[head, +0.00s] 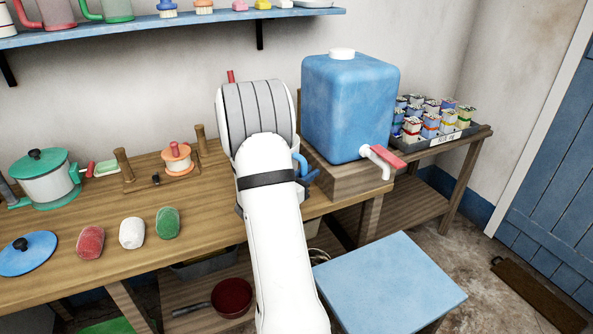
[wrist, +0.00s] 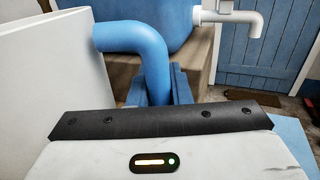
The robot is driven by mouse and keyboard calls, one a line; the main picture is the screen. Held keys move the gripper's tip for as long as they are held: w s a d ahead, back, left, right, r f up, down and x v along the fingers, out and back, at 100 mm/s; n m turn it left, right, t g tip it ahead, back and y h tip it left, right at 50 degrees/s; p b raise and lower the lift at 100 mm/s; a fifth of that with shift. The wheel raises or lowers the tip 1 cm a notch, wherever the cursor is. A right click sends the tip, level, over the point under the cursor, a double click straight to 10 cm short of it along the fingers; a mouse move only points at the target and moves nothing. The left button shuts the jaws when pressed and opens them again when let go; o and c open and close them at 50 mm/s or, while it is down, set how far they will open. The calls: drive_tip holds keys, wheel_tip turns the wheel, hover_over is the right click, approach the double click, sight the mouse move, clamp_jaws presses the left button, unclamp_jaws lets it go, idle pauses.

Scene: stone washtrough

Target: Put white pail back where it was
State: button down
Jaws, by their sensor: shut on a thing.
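The white pail (wrist: 50,85) fills the left of the wrist view as a large pale wall with a thick blue handle (wrist: 140,40). My gripper (wrist: 160,88) is shut on this handle, with a dark blue finger on each side of it. In the head view, my gripper (head: 309,177) and a bit of the blue handle (head: 299,160) show just right of my arm, near the front edge of the wooden bench (head: 200,197). My arm hides the pail's body there, so I cannot tell whether its base touches the bench.
A blue tank (head: 345,105) with a white tap stands right of my gripper on a wooden block. A blue stool (head: 390,285) is below. A green pot (head: 45,180), a blue lid (head: 27,255) and several soaps are on the bench. A blue shelf (head: 180,18) runs above.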

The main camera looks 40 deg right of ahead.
drive_tip(key=shift+w+a+f, duration=0.1)
drive_tip(key=shift+w+f, duration=0.05)
drive_tip(key=shift+f, duration=0.4)
drive_tip(key=shift+w+a+f, duration=0.1)
drive_tip(key=shift+f, duration=2.3)
drive_tip(key=c, duration=1.3)
unclamp_jaws()
